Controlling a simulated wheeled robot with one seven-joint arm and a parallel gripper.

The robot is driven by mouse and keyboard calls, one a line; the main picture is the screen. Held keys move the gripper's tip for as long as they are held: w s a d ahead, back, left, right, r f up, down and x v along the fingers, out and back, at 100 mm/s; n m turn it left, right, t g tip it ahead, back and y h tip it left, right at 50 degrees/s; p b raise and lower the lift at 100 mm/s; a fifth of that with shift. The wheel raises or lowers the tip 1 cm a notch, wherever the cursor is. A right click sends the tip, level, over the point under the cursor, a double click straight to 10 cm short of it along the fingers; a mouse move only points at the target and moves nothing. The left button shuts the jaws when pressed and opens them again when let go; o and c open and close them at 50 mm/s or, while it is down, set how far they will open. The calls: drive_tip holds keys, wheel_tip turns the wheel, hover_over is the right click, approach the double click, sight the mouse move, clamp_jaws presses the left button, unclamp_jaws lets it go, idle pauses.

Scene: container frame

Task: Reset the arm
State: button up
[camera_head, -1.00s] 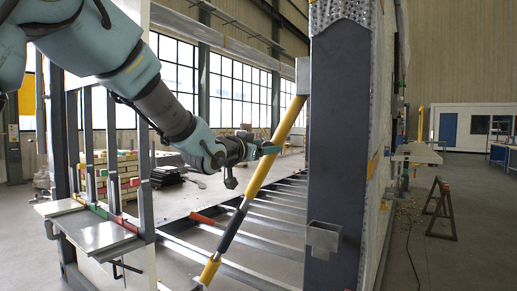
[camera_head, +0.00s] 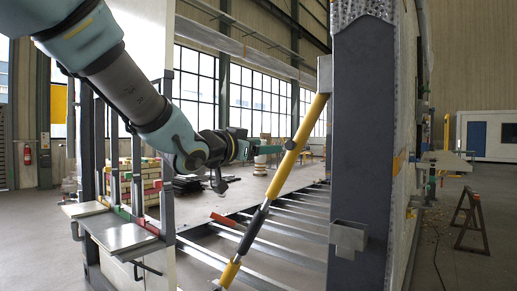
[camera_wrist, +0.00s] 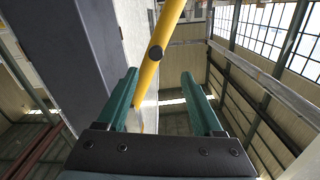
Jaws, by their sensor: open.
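My arm reaches in from the upper left in the head view. My gripper (camera_head: 272,149) has green fingers and sits just left of a yellow diagonal strut (camera_head: 307,122) with a black middle section. In the wrist view my gripper (camera_wrist: 165,100) has its two fingers wide apart with nothing held between them. The yellow strut (camera_wrist: 160,50) shows beyond the fingertips in that view, closer to the left finger. I cannot tell whether it touches a finger.
A dark grey upright post (camera_head: 360,150) stands right of the strut, with a metal bracket (camera_head: 349,237) low on it. Metal crossbars (camera_head: 275,245) lie below. A metal shelf (camera_head: 118,232) with upright bars is at the left. A sawhorse (camera_head: 471,222) stands on open floor at the right.

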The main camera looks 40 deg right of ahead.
drive_tip(key=w+a+f+n+t+y, duration=0.2)
drive_tip(key=w+a+f+n+y, duration=0.4)
drive_tip(key=a+f, duration=0.55)
drive_tip(key=w+a+f+n+t+y, duration=0.25)
drive_tip(key=w+a+f+y, duration=0.45)
drive_tip(key=a, duration=0.8)
drive_tip(key=s+a+f+n+g+y, duration=0.2)
drive_tip(key=a+f, duration=0.3)
drive_tip(key=a, duration=0.2)
drive_tip(key=s+a+f+n+g+y, duration=0.1)
drive_tip(key=s+a+f+n+g, duration=0.15)
drive_tip(key=a+f, duration=0.35)
drive_tip(key=s+a+f+n+g+y, duration=0.1)
drive_tip(key=s+a+f+n+g, duration=0.2)
drive_tip(key=s+a, duration=0.5)
drive_tip(key=shift+s+a+f, duration=0.35)
drive_tip(key=shift+s+f, duration=0.2)
drive_tip(key=shift+f, duration=0.05)
